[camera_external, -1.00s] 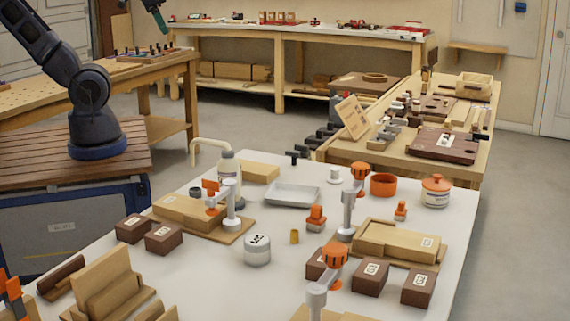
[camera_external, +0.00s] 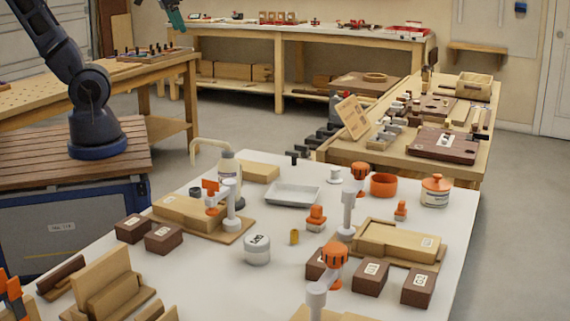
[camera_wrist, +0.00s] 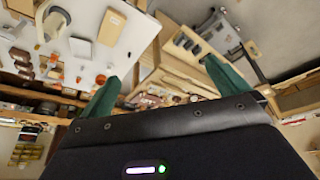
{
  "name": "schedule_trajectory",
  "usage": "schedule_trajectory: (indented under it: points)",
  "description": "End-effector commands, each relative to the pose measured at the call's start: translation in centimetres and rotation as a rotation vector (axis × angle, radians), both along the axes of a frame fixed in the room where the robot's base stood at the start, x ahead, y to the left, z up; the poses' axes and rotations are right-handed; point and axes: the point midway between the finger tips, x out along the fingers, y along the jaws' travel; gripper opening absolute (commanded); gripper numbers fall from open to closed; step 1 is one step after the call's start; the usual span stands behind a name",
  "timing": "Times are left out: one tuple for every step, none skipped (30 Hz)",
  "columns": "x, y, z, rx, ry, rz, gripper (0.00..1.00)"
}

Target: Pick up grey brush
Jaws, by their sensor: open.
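My gripper (camera_external: 175,18) has green fingers and is at the top left in the external view, cut by the picture's upper edge. It is high up and well away from the white table (camera_external: 205,285). In the wrist view my gripper (camera_wrist: 165,88) shows its two green fingers spread wide apart, with nothing between them. I cannot make out a grey brush for sure in either view; small grey items on the white table and on the wooden bench (camera_external: 310,155) are too small to tell.
The white table holds a metal tray (camera_external: 292,194), a white jar (camera_external: 257,250), an orange ring (camera_external: 383,185), an orange-lidded pot (camera_external: 435,191), dark boxes (camera_external: 164,238) and upright clamps (camera_external: 347,215). A slatted wooden top (camera_external: 40,165) lies beneath my arm. Floor (camera_external: 525,180) at right is clear.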

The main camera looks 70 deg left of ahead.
Motion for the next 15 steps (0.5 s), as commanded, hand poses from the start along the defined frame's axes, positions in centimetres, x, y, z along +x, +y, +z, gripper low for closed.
schedule_trajectory:
  points:
    - [1.4,0.1,-0.2,-0.006,0.014,0.015,1.00]
    - [2.1,0.2,-0.3,-0.010,0.018,0.025,1.00]
    - [3.1,0.3,-0.4,-0.014,0.026,0.037,1.00]
    - [3.8,0.4,-0.6,-0.018,0.031,0.046,1.00]
    - [4.5,0.5,-0.7,-0.021,0.036,0.055,1.00]
    - [5.5,0.6,-0.9,-0.025,0.042,0.068,1.00]
    - [6.2,0.6,-1.1,-0.029,0.048,0.078,1.00]
    - [7.0,0.7,-1.3,-0.032,0.053,0.086,1.00]
    - [8.0,0.9,-1.6,-0.036,0.061,0.100,1.00]
    - [8.7,1.0,-1.8,-0.039,0.066,0.110,1.00]
    - [9.5,1.1,-2.1,-0.042,0.071,0.120,1.00]
    - [10.5,1.2,-2.4,-0.047,0.078,0.132,1.00]
    - [11.2,1.3,-2.7,-0.050,0.083,0.141,1.00]
    - [11.9,1.4,-3.1,-0.053,0.088,0.152,1.00]
    - [12.9,1.6,-3.5,-0.056,0.094,0.165,1.00]
